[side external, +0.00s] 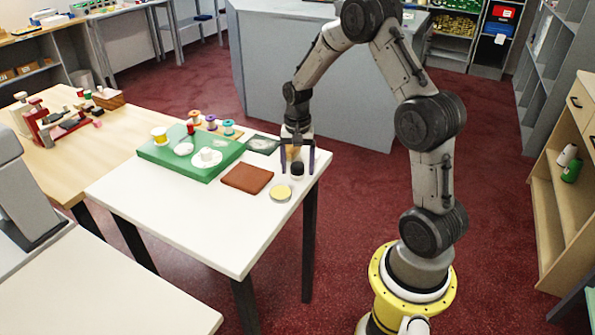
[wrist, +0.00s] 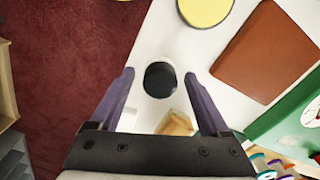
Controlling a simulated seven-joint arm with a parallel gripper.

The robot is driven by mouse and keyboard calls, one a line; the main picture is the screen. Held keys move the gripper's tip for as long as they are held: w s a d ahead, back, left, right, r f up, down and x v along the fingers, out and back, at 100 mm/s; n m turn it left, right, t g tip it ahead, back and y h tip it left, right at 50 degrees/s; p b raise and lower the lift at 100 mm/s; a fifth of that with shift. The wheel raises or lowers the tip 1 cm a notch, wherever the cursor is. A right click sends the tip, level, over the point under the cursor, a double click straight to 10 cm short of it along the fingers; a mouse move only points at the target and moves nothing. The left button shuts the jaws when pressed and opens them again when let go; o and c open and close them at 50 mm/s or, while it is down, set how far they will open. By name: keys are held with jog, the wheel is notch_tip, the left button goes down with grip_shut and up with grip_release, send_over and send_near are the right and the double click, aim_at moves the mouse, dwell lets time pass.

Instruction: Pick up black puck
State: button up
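The black puck (side external: 297,168) is near the right end of the white table, with a pale area around or below its dark top. In the wrist view the black puck (wrist: 160,80) is a dark oval lying between the two fingertips. My gripper (side external: 297,164) points down over this part of the table. In the wrist view my gripper (wrist: 158,76) is open, its purple fingers apart on either side of the puck with gaps. I cannot tell how high the fingertips are above the table.
A small tan block (wrist: 175,124) sits close to the puck, between the fingers in view. A yellow disc (side external: 280,193) and a brown square (side external: 247,180) lie nearby. A green board (side external: 160,156) with several items is further left. The table's front is clear.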

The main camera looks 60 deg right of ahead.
grip_shut()
jog(key=shift+r, duration=0.85)
jog(key=s+a+r, duration=0.6)
jog(key=s+r, duration=0.5)
jog(key=s, duration=0.1)
jog(key=shift+s+a+r, duration=0.2)
jog(key=shift+a, duration=0.1)
